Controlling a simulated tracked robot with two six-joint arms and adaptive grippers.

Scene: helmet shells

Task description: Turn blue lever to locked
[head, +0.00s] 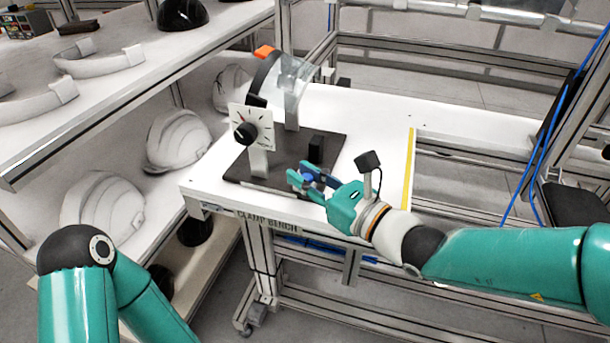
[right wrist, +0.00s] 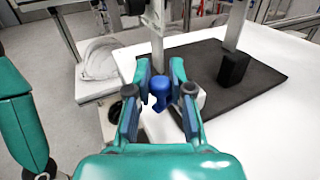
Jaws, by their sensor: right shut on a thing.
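The blue lever (right wrist: 160,92) stands upright between the fingers of my right gripper (right wrist: 160,70) in the right wrist view. In the head view, the right gripper (head: 299,173) is at the front edge of the dark mat, and a bit of the blue lever (head: 308,177) shows between its fingers. The gripper is shut on the lever's knob. The lever's base is partly hidden by the fingers, and I cannot read any locked mark. My left gripper is out of view; only my left arm shows at the lower left.
The dark mat (head: 235,172) lies on the white clamp bench (head: 370,115). A black block (head: 316,148) is close by. Shelves with white helmet shells (head: 178,140) flank the left.

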